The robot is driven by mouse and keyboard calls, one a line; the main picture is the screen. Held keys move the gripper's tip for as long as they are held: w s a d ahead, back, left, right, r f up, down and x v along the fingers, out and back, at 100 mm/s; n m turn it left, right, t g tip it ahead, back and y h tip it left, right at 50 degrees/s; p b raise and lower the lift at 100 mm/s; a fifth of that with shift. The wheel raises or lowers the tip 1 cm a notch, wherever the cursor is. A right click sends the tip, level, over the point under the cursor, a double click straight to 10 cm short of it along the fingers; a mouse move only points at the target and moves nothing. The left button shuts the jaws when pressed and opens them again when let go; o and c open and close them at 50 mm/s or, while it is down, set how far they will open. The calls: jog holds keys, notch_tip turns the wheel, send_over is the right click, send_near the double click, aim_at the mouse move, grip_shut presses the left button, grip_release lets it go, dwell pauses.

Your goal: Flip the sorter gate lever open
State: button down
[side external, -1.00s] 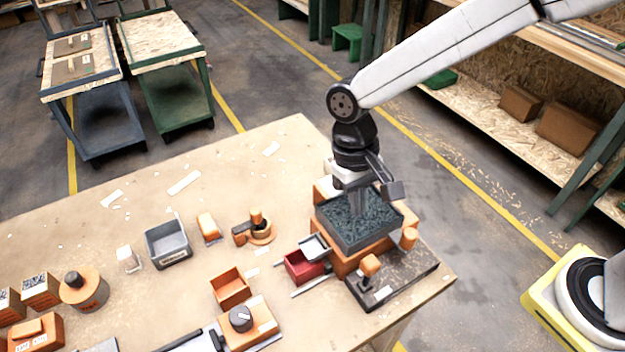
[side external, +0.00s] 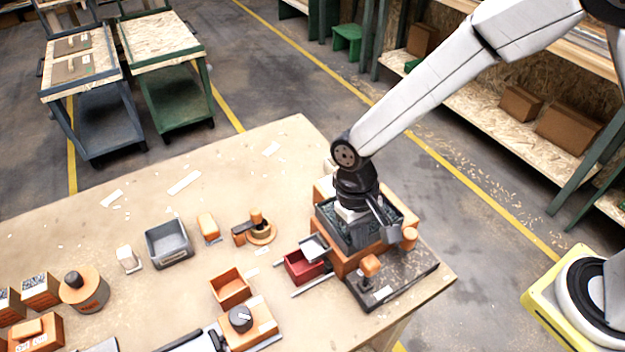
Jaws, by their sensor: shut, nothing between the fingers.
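The sorter is an orange block (side external: 352,262) on a dark base plate (side external: 408,282) at the table's right corner. A dark open tray (side external: 333,232) of dark granules sits on top of it. An orange-knobbed lever (side external: 370,265) stands on the base plate in front. A second orange knob (side external: 409,238) stands at the tray's right corner. I cannot tell for certain which of them is the gate lever. My gripper (side external: 360,240) is shut and empty, pointing down into the tray, behind and above the front lever. Its fingertips are hard to make out against the dark granules.
A red bin (side external: 303,267) with a grey flap stands just left of the sorter. An orange bin (side external: 231,288), a dial box (side external: 248,322), a grey bin (side external: 168,243) and an orange ring fixture (side external: 258,231) lie further left. The table's back left is mostly clear.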

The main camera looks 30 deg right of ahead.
aim_at(376, 267)
jog(key=shift+x, duration=1.1)
jog(key=shift+s, duration=0.15)
jog(key=shift+s+r+t, duration=0.2)
jog(key=shift+s+t, duration=0.5)
jog(key=shift+t, duration=0.1)
jog(key=shift+s, duration=1.55)
jog(key=shift+s+r, duration=0.2)
jog(key=shift+s, duration=0.55)
jog(key=shift+d+r, duration=0.1)
jog(key=shift+r, duration=0.05)
notch_tip(376, 267, up, 10)
jog(key=shift+s+a, duration=0.3)
jog(key=shift+s, duration=0.05)
jog(key=shift+w+d, duration=0.1)
